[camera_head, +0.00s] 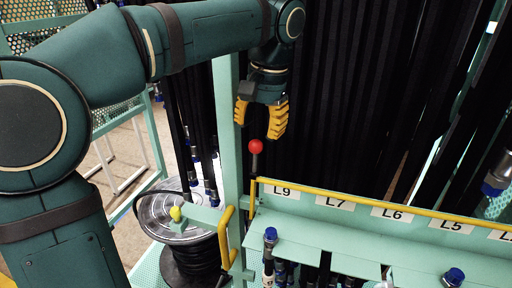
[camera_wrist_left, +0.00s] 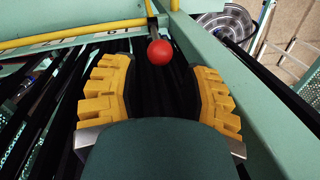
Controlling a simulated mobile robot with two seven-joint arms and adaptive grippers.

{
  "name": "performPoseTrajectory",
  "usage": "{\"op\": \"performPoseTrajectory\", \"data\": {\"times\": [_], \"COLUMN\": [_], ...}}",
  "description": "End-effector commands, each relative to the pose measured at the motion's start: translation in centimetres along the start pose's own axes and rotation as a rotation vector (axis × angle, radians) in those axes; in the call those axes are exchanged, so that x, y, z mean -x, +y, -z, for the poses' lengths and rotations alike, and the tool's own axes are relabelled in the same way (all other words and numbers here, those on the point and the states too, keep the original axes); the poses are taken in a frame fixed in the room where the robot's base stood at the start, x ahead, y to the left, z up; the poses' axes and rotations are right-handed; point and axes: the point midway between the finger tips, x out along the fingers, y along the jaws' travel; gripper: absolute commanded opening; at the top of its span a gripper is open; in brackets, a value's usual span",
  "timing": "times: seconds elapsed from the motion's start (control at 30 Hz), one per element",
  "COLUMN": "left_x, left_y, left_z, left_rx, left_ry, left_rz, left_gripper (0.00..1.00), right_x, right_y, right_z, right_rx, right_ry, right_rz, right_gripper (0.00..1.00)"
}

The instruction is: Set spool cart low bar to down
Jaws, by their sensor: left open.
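My left gripper (camera_head: 258,118) is open and empty, its yellow fingers pointing down just above a red ball knob (camera_head: 256,146). The knob tops a short dark lever beside the green post. In the left wrist view the knob (camera_wrist_left: 160,52) shows between the tips of the open fingers (camera_wrist_left: 160,75), apart from both. A thin yellow bar (camera_head: 370,203) runs along the labelled rack from near the lever. A spool (camera_head: 160,207) with black hose stands at the lower left, with a yellow handle (camera_head: 227,238) beside it. I cannot tell which part is the low bar. My right gripper is out of view.
A green post (camera_head: 228,130) stands close left of the gripper. Black hoses (camera_head: 345,90) hang densely behind it. The green rack (camera_head: 345,235) with labels such as L9 fills the lower right. A yellow knob (camera_head: 176,214) sits over the spool.

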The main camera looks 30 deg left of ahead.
Motion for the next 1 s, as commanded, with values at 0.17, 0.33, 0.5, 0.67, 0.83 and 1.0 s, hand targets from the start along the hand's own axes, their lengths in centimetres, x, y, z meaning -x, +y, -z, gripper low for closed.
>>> {"op": "performPoseTrajectory", "data": {"times": [0.17,0.33,0.5,0.67,0.83,1.0], "left_x": [-3.3,-5.0,-5.6,-5.6,-5.6,-5.6], "left_y": [0.0,0.0,0.0,0.0,0.0,0.0], "left_z": [-0.1,0.0,0.0,0.0,0.0,0.0], "left_rx": [0.002,0.001,0.001,0.001,0.001,0.001], "left_ry": [-0.002,0.000,0.000,0.001,0.001,0.001], "left_rz": [0.000,0.000,0.000,0.000,0.000,0.000], "left_gripper": [0.47,0.47,0.47,0.47,0.21,0.00], "right_x": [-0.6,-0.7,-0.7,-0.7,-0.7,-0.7], "right_y": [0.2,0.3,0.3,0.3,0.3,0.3], "right_z": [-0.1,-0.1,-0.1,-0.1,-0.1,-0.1], "right_rx": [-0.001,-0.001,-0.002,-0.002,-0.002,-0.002], "right_ry": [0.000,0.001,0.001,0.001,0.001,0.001], "right_rz": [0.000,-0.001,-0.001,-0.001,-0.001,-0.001], "right_gripper": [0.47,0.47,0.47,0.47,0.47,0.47]}}
